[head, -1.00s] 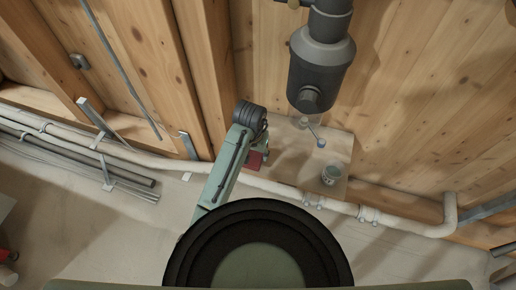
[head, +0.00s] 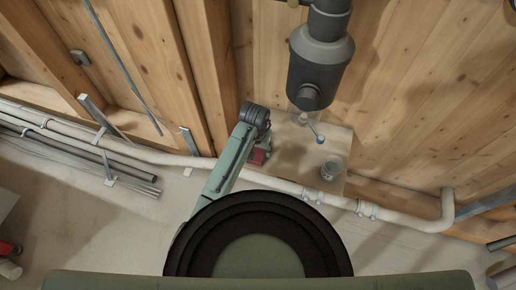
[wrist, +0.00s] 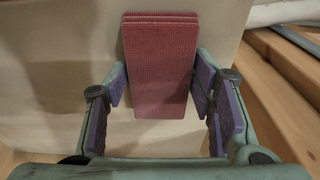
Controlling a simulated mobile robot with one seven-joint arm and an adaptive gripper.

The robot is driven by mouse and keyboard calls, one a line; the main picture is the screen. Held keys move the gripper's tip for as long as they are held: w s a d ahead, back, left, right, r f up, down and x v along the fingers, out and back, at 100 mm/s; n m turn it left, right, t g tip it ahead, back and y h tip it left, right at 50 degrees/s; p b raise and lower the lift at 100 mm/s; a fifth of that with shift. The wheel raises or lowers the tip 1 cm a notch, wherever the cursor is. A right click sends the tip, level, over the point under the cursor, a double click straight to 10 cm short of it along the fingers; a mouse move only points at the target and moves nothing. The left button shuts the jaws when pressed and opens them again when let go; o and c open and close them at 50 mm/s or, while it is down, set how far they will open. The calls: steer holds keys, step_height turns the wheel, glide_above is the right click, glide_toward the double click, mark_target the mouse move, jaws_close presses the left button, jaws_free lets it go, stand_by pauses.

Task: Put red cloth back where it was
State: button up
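The red cloth (wrist: 160,65) is a folded, oblong pad. In the wrist view it lies between the two fingertips of my gripper (wrist: 161,85), whose purple pads meet its left and right edges. In the head view the cloth (head: 258,157) shows as a small red patch beside the end of my arm, over the left part of the wooden board (head: 300,165). My gripper is mostly hidden there by my arm. I cannot tell whether the cloth touches the board.
A small cup (head: 331,170) stands at the board's right side. A blue-tipped thin tool (head: 319,138) is near the board's middle.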

mark_target(256, 154)
steer(key=o, duration=0.4)
steer(key=r, duration=0.4)
steer(key=s+r, duration=0.1)
steer(key=r, duration=0.7)
steer(key=shift+s+a+r, duration=0.2)
steer(key=shift+a, duration=0.1)
